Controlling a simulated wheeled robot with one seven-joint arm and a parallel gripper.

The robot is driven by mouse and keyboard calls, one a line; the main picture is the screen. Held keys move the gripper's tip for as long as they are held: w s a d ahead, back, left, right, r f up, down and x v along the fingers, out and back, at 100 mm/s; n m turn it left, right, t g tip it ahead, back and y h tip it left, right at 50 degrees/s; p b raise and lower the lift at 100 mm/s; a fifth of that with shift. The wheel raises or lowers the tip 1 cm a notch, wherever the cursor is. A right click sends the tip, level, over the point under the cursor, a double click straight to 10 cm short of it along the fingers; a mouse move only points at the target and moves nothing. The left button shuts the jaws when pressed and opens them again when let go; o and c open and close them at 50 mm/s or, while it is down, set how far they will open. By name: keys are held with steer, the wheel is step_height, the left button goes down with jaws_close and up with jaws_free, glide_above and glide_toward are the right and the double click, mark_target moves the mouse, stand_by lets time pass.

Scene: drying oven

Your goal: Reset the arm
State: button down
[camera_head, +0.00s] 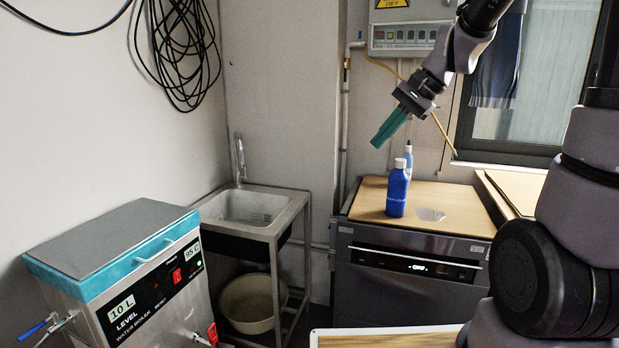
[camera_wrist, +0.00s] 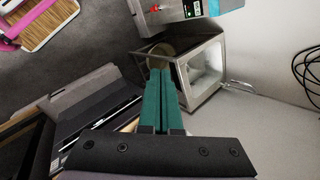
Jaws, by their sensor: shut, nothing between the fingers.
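My gripper (camera_head: 389,129) has teal fingers and hangs in the air in the head view, above and left of a blue bottle. In the wrist view my gripper (camera_wrist: 158,78) shows its two teal fingers together with nothing between them. My arm reaches in from the upper right, tilted down to the left.
A blue bottle (camera_head: 397,190) and another bottle (camera_head: 408,158) stand on the oven top. A sink (camera_head: 252,208) with a basin (camera_head: 252,302) below stands left of it. A water boiler (camera_head: 130,262) is at the lower left. Black cables (camera_head: 178,48) hang on the wall.

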steer(key=s+d+r+n+t+h, duration=0.2)
steer(key=s+d+r, duration=0.1)
steer(key=s, duration=0.4)
steer(key=s+d+r+n+t+h, duration=0.2)
steer(key=s+d+r, duration=0.2)
steer(key=s+d, duration=0.1)
steer(key=shift+s+d+t+h, duration=0.35)
steer(key=shift+s+t+h, duration=0.05)
steer(key=shift+s, duration=0.5)
steer(key=shift+w, duration=0.15)
